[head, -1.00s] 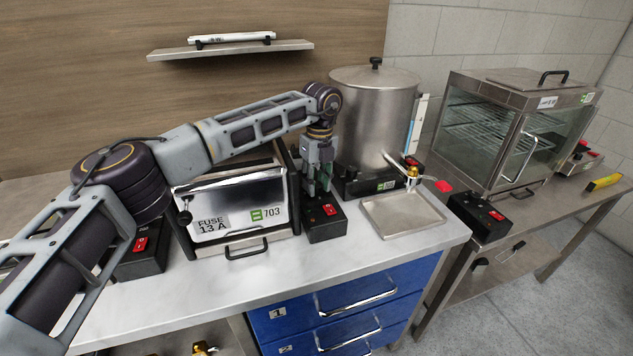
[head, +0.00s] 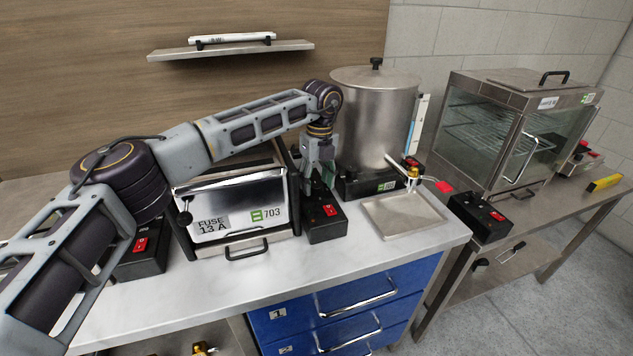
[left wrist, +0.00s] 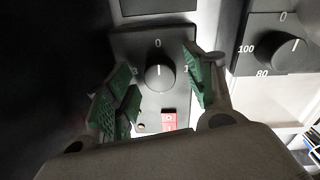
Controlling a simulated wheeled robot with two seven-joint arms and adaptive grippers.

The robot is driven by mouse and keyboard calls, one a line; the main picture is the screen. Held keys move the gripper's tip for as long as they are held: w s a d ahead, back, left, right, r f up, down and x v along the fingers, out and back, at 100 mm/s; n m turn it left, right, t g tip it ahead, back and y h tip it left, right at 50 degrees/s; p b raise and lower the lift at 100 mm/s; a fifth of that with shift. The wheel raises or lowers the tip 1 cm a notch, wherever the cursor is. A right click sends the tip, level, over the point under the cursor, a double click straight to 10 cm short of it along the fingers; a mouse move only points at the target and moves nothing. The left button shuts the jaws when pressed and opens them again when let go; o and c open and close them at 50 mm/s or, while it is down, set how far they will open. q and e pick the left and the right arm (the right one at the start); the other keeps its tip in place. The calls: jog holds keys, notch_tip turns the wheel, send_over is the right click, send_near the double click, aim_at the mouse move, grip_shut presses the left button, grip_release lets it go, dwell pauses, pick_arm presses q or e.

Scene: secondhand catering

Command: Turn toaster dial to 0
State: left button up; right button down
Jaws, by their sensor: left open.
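A black control box with a red switch (head: 325,218) stands on the counter just right of the silver-fronted appliance (head: 240,207) marked "FUSE 13 A" and 703. In the left wrist view, a round black dial (left wrist: 159,77) sits on a dark panel with a 0 above it and a red switch below. Its white pointer line points up, at or very near the 0. My left gripper (head: 319,182) points down at the back of the control box. In the left wrist view its green-padded fingers are open on either side of the dial, with visible gaps. The right gripper is not in view.
A second dial (left wrist: 290,50) marked 0, 80 and 100 is at the right of the left wrist view. A tall steel urn (head: 375,115) stands close right of my gripper, with a drip tray (head: 400,232) before it. The front counter strip is clear.

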pick_arm(q)
notch_tip(320, 180, up, 12)
jog(key=shift+w+d+f, duration=0.15)
jog(key=shift+d+f, duration=0.1)
jog(key=shift+d, duration=0.05)
dwell(0.3)
jog(key=shift+r, duration=0.1)
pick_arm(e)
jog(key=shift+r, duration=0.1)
pick_arm(q)
notch_tip(320, 180, up, 19)
jog(key=p, duration=1.9)
send_over(319, 183)
jog(key=shift+r+p, duration=1)
jog(key=shift+p, duration=0.15)
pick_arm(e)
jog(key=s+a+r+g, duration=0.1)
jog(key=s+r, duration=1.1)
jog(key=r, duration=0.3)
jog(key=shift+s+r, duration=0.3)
pick_arm(q)
jog(key=shift+r+p, duration=0.45)
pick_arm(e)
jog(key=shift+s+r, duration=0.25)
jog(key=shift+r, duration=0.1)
pick_arm(q)
jog(key=shift+f, duration=0.1)
